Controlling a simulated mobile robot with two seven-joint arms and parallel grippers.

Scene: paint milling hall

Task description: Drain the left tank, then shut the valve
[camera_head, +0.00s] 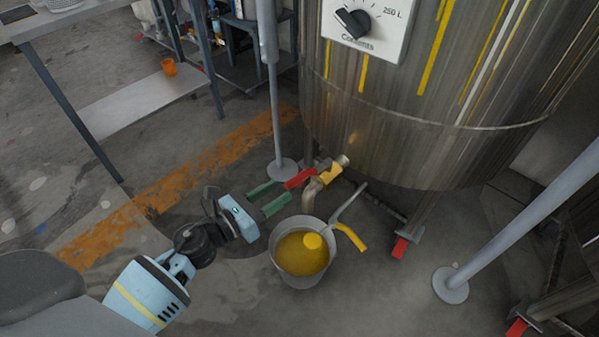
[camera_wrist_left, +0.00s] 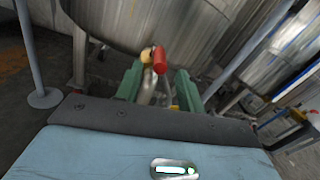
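The steel tank (camera_head: 400,120) stands at the back, streaked with yellow paint. Its contents dial (camera_head: 353,24) has a dark pointer turned to the upper left. Low on the tank is a valve with a brass body (camera_head: 331,173), a red handle (camera_head: 299,179) and a bent outlet pipe (camera_head: 311,194). A grey bucket (camera_head: 280,270) below holds yellow paint (camera_head: 301,257); a brighter yellow patch shows on it, possibly a stream. My left gripper (camera_head: 285,195) is open, green fingers close to the red handle. In the wrist view the handle (camera_wrist_left: 160,62) shows between and beyond the fingers; contact is unclear.
Another slanted post (camera_head: 520,230) is at the right. The tank's legs have red feet (camera_head: 401,247). A table with a low shelf (camera_head: 140,103) and orange cup (camera_head: 169,67) is upper left.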

